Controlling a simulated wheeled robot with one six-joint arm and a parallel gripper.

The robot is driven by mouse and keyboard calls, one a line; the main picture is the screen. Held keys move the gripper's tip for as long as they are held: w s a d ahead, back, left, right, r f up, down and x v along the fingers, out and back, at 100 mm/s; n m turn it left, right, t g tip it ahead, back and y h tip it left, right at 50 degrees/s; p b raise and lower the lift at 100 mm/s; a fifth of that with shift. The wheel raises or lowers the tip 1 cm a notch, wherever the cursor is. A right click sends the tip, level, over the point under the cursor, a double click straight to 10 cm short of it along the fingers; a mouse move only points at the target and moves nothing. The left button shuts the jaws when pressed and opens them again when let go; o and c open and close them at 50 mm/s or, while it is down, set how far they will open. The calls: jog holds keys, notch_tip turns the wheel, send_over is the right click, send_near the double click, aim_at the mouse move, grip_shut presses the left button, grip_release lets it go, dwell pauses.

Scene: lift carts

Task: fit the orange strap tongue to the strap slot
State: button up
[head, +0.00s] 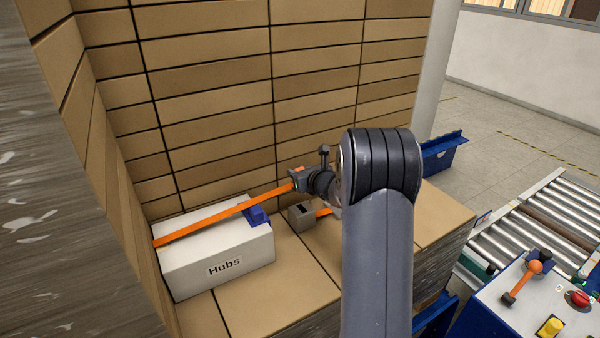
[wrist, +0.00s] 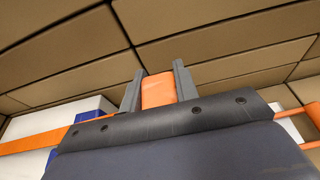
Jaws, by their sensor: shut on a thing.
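The orange strap tongue (wrist: 158,91) sits between the two grey fingers of my gripper (wrist: 157,80), which is shut on it. In the head view my gripper (head: 299,179) is in the air to the right of the white box, and the orange strap (head: 215,220) runs from it down to the box's left edge. The strap slot appears to be the dark opening in the grey block (head: 300,218). That block stands on the cartons just below my gripper, right of the box. The tongue is apart from it. In the head view my gripper partly hides the tongue.
The white "Hubs" box (head: 190,272) has a blue piece (head: 257,216) on its top right. A short orange strap (head: 323,212) lies right of the grey block. A carton wall (head: 215,110) rises close behind. A roller conveyor (head: 540,222) and control panel (head: 535,315) are at right.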

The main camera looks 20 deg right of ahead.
notch_tip(320, 180, down, 6)
jog(key=b, duration=0.6)
jog(key=shift+r, duration=0.2)
jog(key=shift+f+b, duration=0.2)
jog(key=shift+b, duration=0.25)
jog(key=shift+f+b, duration=0.45)
jog(key=shift+b, duration=0.05)
jog(key=shift+f+b, duration=0.7)
jog(key=shift+b, duration=0.05)
jog(key=shift+f+b, duration=1.05)
jog(key=shift+b, duration=0.05)
jog(key=o, duration=1.6)
jog(key=shift+r, duration=0.1)
jog(key=shift+c, duration=0.2)
